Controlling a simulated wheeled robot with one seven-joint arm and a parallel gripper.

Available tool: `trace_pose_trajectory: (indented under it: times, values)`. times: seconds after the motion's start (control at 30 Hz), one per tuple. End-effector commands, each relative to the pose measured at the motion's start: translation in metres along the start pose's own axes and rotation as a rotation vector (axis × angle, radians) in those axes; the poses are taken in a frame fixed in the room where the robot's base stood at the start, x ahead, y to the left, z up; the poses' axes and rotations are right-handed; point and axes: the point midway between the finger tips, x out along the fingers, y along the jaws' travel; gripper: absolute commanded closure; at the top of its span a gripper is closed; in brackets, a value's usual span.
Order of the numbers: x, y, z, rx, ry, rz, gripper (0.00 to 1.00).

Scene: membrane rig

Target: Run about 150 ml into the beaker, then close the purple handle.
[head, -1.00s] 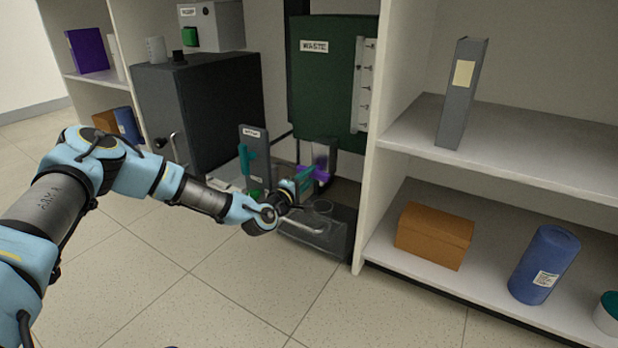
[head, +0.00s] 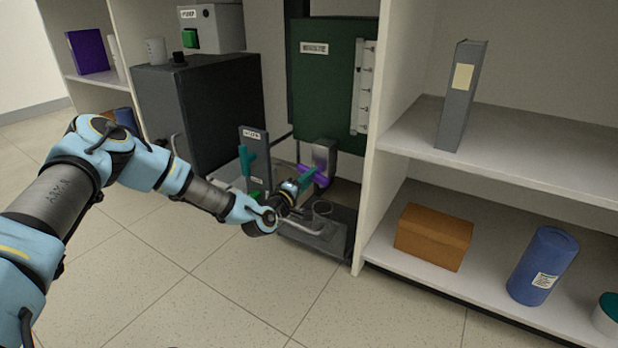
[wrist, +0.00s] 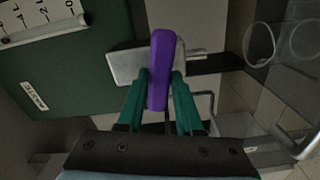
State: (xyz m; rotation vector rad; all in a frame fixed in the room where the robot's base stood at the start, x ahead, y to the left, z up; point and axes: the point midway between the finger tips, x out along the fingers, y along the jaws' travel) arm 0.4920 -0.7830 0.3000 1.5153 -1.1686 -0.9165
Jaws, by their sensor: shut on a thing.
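The purple handle (head: 314,175) sits at the grey valve block under the green WASTE tank (head: 325,80). In the wrist view the purple handle (wrist: 162,70) lies between the teal fingers of my gripper (wrist: 160,90), which is shut on it. The head view shows my gripper (head: 303,178) reaching the handle from the left. A clear round vessel, apparently the beaker (wrist: 262,45), is at the upper right of the wrist view. Its rim (head: 322,207) also shows below the handle in the head view. Its liquid level cannot be read.
A second, teal handle (head: 245,160) is on a grey labelled panel left of my gripper. A dark cabinet (head: 200,110) stands behind it. The shelf unit at right holds an orange-brown box (head: 433,237) and blue cylinder (head: 544,265). The floor in front is clear.

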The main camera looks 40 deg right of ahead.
Motion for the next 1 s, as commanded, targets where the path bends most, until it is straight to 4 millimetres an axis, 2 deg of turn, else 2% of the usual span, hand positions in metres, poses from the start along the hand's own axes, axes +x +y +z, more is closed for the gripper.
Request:
trace_pose_trajectory:
  times: [0.33, 0.6, 0.9, 1.0]
  values:
    - [-0.0004, -0.0008, -0.0003, 0.012, 0.0, -0.001, 1.0]
    - [-0.0003, -0.0002, -0.0005, 0.244, 0.001, -0.001, 1.0]
    - [-0.0005, -0.0012, -0.0008, 0.249, 0.001, -0.001, 1.0]
    - [-0.0002, 0.0003, 0.0001, 0.309, -0.001, -0.001, 1.0]
